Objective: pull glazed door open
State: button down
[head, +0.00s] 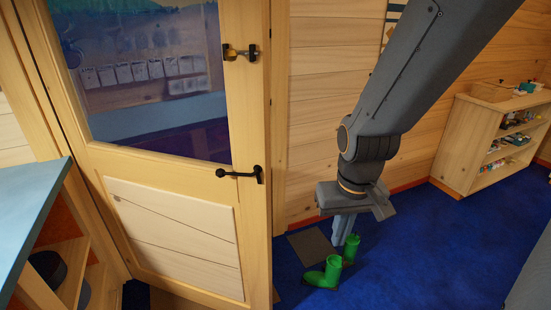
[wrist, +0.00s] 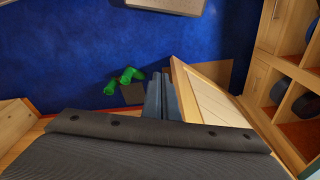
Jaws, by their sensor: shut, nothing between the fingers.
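The glazed door (head: 170,225) is pale wood with a glass pane (head: 150,80) on top and a panelled lower half. It fills the left of the head view. A black lever handle (head: 240,173) sits near its right edge, below a latch (head: 240,52). The door looks ajar, its free edge standing out from the wall. In the wrist view the door (wrist: 205,90) slants away just right of the fingers. My gripper (head: 343,230) is shut and empty, pointing down to the right of the door. Its fingers (wrist: 160,85) look close to the door's edge; contact cannot be told.
Green boots (head: 325,274) stand on the blue floor by a dark mat (head: 312,247), below my gripper. A blue-topped cubby unit (head: 30,200) is at the left, close to the door. A shelf (head: 490,130) stands at the right wall. The floor at the right is clear.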

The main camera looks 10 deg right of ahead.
aim_at(179, 228)
jog(key=i, duration=0.95)
jog(key=u, duration=0.05)
